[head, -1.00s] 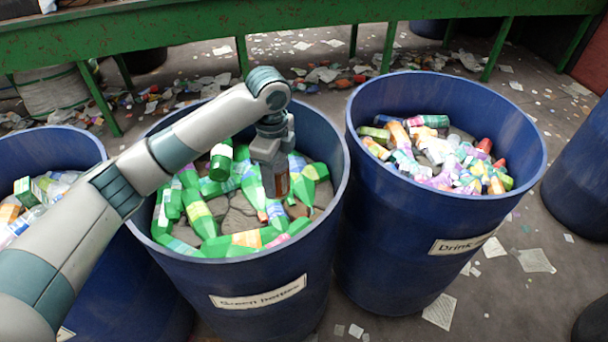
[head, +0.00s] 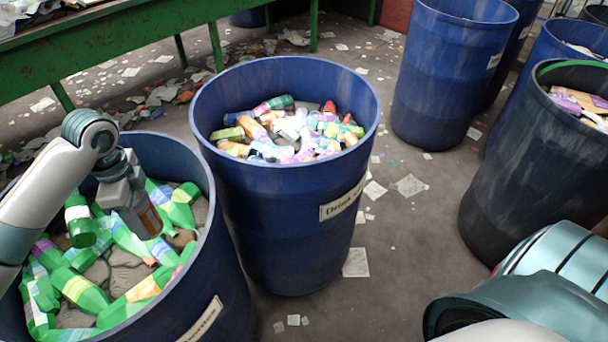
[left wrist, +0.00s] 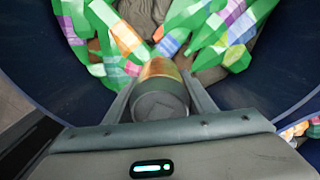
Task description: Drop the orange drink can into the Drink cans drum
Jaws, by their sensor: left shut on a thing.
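My left gripper (head: 140,212) is over the Green bottles drum (head: 212,230) and points down into it. It is shut on the orange drink can (head: 150,220). In the left wrist view the can (left wrist: 160,95) sits between the two fingers, with its dark end toward the camera. The Drink cans drum (head: 290,210) stands just to the right of the Green bottles drum. It is blue, labelled and partly filled with colourful cans (head: 285,135). My right gripper does not show; part of my own body is at the bottom right.
Green bottles (head: 80,290) lie below the held can. The two drums' rims stand close together. More blue drums (head: 440,80) and a dark drum (head: 520,160) stand to the right. A green-framed belt table (head: 120,45) runs behind. Paper litter is on the floor.

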